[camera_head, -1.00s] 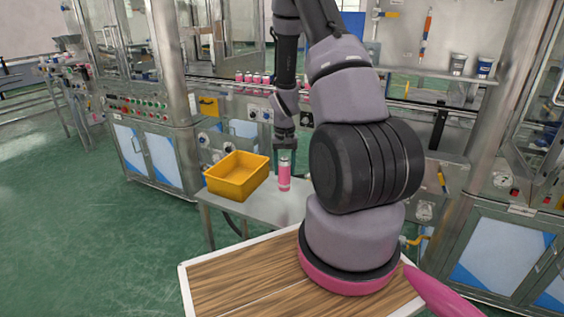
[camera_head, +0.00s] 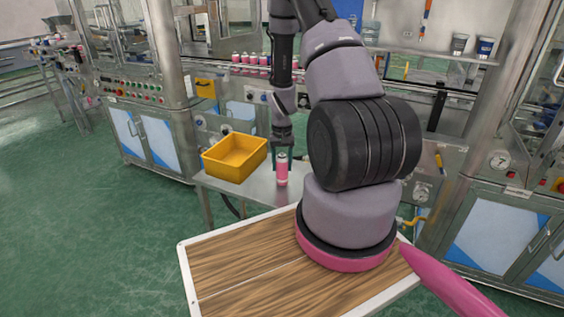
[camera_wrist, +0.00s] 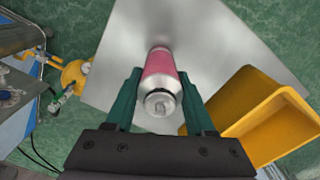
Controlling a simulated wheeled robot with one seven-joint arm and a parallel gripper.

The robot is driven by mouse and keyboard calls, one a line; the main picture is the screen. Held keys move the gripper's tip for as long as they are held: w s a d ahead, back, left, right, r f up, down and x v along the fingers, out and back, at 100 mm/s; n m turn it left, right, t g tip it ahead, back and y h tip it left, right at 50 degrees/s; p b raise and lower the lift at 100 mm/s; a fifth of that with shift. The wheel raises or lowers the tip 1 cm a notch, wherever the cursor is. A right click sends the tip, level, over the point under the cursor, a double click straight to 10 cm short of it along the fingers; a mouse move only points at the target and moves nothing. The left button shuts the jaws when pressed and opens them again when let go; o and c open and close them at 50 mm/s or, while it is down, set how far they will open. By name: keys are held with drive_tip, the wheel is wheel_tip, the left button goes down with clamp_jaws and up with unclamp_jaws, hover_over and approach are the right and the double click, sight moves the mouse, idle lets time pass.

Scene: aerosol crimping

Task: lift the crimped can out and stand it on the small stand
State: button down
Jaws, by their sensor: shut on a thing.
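The can (camera_head: 282,172) is pink with a silver top and is upright. My gripper (camera_head: 282,158) is shut on it, with one dark green finger on each side. In the wrist view the can (camera_wrist: 160,72) sits between the two fingers (camera_wrist: 160,98), its domed metal top towards the camera. The small stand (camera_head: 258,194) is a bare steel-topped table, and the can is over its top, right of the yellow bin. The stand's top also fills the middle of the wrist view (camera_wrist: 215,40). I cannot tell whether the can's base touches it.
A yellow bin (camera_head: 236,157) stands on the stand's left part, close to the can. A row of pink cans (camera_head: 250,59) stands on the machine line behind. A wood-topped surface (camera_head: 240,270) is in front. The steel around the can is clear.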

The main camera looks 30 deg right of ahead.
drive_tip(key=shift+f, duration=0.5)
idle(0.6)
drive_tip(key=shift+c, duration=0.8)
unclamp_jaws()
wheel_tip(320, 180, up, 11)
drive_tip(key=shift+f, duration=0.1)
